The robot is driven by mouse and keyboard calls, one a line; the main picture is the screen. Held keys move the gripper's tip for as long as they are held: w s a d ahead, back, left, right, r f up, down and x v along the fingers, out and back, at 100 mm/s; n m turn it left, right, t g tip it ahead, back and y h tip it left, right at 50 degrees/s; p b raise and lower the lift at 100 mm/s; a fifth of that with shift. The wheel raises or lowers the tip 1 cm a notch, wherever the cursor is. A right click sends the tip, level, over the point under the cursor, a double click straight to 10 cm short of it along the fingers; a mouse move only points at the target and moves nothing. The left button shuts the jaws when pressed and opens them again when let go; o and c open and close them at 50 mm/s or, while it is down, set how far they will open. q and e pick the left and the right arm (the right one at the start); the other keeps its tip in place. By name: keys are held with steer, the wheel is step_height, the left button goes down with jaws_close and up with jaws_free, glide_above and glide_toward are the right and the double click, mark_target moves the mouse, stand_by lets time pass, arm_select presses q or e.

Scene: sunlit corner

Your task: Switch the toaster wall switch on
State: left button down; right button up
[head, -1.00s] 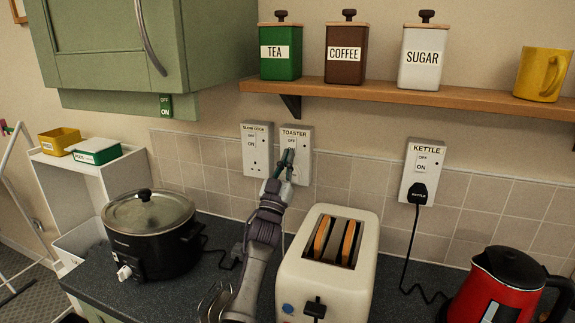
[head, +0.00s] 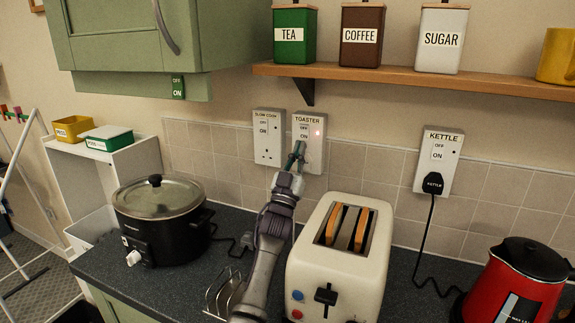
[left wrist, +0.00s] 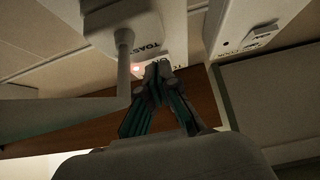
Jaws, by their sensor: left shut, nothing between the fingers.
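The toaster wall switch (head: 317,133) is a white plate labelled TOASTER on the tiled wall, marked OFF and ON. A small red light glows at its right side in the head view, and a red glow also shows near the fingertips in the left wrist view. My left gripper (head: 298,149) is shut and empty, with its fingertips at the lower part of the plate, just below the rocker. I cannot tell whether they touch it. It also shows in the left wrist view (left wrist: 158,72). The cream toaster (head: 341,262) with two bread slices stands below. My right gripper is not in view.
The slow cook switch (head: 268,149) is just left, the kettle switch (head: 437,150) with a black plug to the right. A slow cooker (head: 161,228), a wire rack (head: 226,297) and a red kettle (head: 518,284) stand on the worktop. A shelf (head: 400,80) with canisters runs above.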

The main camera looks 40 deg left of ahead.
arm_select(q)
steer(key=s+d+f, duration=0.1)
steer(key=s+d, duration=0.2)
steer(key=s, duration=0.9)
steer(key=shift+s+f, duration=0.2)
steer(key=shift+s, duration=0.1)
